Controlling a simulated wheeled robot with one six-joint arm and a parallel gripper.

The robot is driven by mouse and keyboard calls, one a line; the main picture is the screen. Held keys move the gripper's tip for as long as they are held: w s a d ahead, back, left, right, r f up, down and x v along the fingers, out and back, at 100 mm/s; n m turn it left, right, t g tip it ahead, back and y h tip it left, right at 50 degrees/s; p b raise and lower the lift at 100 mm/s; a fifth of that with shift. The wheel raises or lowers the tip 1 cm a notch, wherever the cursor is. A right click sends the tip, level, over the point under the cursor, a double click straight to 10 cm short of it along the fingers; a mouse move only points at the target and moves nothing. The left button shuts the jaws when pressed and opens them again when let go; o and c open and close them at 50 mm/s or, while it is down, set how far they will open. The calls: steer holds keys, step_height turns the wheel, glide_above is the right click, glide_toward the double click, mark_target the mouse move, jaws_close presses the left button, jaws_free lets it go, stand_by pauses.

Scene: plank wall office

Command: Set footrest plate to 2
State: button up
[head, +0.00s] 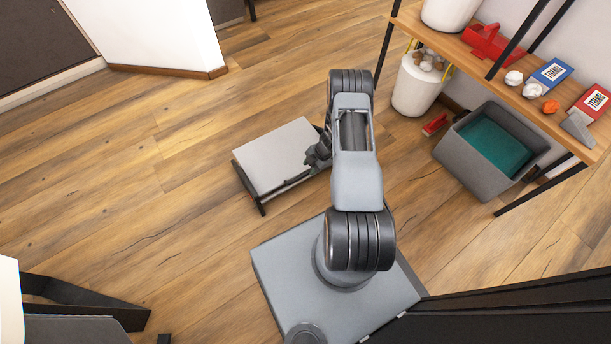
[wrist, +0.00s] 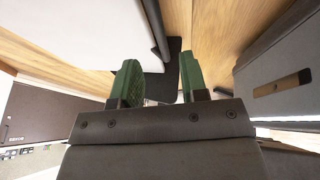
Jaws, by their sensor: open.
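The footrest stands on the wooden floor, with a light grey tilted plate (head: 275,156) on a dark frame (head: 262,207). My gripper (head: 318,152) is at the right edge of the footrest, partly hidden by my arm in the head view. In the wrist view my gripper (wrist: 160,78) has its two green fingers apart. A dark bar (wrist: 157,28) and a dark flat part (wrist: 160,85) show beyond and between the fingers. The pale underside or face of the plate (wrist: 90,35) fills the upper left there. I cannot read any setting marks or tell whether the fingers touch anything.
A wooden shelf (head: 465,62) with boxes and a red caddy stands at the right. Below it are a grey bin (head: 490,150) with a teal inside and a white bucket (head: 417,85). A black piece of furniture (head: 520,310) is at the lower right. The floor left of the footrest is clear.

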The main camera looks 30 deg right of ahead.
mark_target(306, 174)
steer(key=b+x, duration=0.2)
steer(key=x, duration=0.3)
steer(key=shift+a+f, duration=0.15)
steer(key=shift+f, duration=0.15)
jaws_close()
stand_by(0.4)
